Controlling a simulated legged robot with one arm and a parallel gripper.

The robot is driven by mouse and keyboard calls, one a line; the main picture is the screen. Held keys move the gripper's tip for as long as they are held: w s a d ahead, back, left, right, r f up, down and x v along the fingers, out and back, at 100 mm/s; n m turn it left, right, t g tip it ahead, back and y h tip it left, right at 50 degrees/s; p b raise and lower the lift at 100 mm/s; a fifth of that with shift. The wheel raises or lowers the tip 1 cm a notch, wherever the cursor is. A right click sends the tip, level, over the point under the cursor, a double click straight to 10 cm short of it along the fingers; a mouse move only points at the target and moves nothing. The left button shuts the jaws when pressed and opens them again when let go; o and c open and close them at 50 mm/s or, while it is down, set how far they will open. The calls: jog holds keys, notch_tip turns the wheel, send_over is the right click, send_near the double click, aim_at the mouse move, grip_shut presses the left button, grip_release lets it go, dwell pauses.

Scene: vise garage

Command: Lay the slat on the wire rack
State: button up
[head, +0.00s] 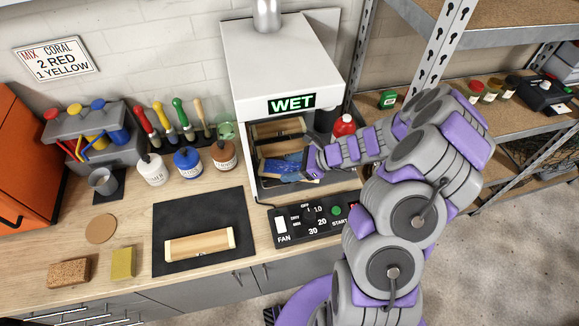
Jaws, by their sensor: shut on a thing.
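A slat with blue on its face (283,167) is inside the open front of the white drying cabinet (282,60). My gripper (308,160) reaches in from the right and is shut on this slat near its right end. The wire rack is mostly hidden by the slat and the cabinet's shade, so I cannot tell whether the slat touches it. A plain wooden piece (280,129) shows higher up in the cabinet. Another plain wooden slat (200,245) lies on the black mat (190,212) on the bench.
A lit WET sign (291,103) is on the cabinet. A control box (305,222) stands before it. A red bottle (344,126) is close by my arm. Jars (187,163), brushes (180,115), a sponge (123,262) and a brown block (69,273) are at left. Metal shelving (420,75) rises at right.

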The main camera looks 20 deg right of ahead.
jog(key=shift+d, duration=0.7)
jog(key=shift+a, duration=0.5)
jog(key=shift+a+f, duration=0.2)
jog(key=shift+d+f, duration=0.3)
jog(key=shift+d, duration=0.15)
jog(key=shift+f, duration=0.1)
jog(key=shift+s+f, duration=0.1)
